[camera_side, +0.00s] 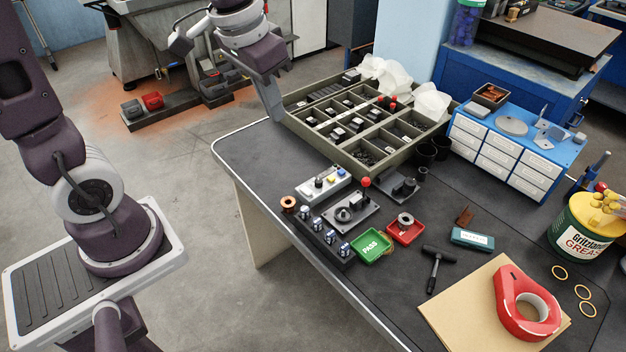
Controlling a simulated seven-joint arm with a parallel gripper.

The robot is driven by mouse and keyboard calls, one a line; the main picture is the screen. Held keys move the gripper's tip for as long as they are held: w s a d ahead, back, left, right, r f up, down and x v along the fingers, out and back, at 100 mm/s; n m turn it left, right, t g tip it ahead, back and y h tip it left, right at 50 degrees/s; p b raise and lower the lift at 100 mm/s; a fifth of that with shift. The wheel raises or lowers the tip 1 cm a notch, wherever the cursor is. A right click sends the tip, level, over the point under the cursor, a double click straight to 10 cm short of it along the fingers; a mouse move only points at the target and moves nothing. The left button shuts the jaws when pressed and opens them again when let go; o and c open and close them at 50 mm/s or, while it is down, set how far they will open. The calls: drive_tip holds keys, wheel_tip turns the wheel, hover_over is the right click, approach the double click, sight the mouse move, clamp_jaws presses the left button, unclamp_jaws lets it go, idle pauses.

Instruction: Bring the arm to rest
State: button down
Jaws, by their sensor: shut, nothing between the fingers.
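My gripper (276,116) points down at the upper middle of the side view, at the left end of the compartment tray (375,172). Its fingers look closed together with nothing held. Its tips come close to the tray's left edge, and I cannot tell whether they are over the tray or just in front of it. My arm enters the picture from the top, and its base stands on a separate stand at the left.
The black bench (262,150) holds a green PASS tray (371,247), a red tray (406,231), a lever fixture (345,214), a hammer (436,262), a red tape dispenser (524,305), a drawer unit (508,157) and a grease tub (590,228). The bench's left corner is bare.

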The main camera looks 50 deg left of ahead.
drive_tip(key=s+d+r+t, duration=0.1)
drive_tip(key=s+r, duration=0.1)
drive_tip(key=s, duration=0.5)
drive_tip(key=s+d+r+t, duration=0.1)
drive_tip(key=s+d, duration=0.1)
drive_tip(key=s, duration=0.5)
drive_tip(key=shift+s+r, duration=0.15)
drive_tip(key=shift+r, duration=0.25)
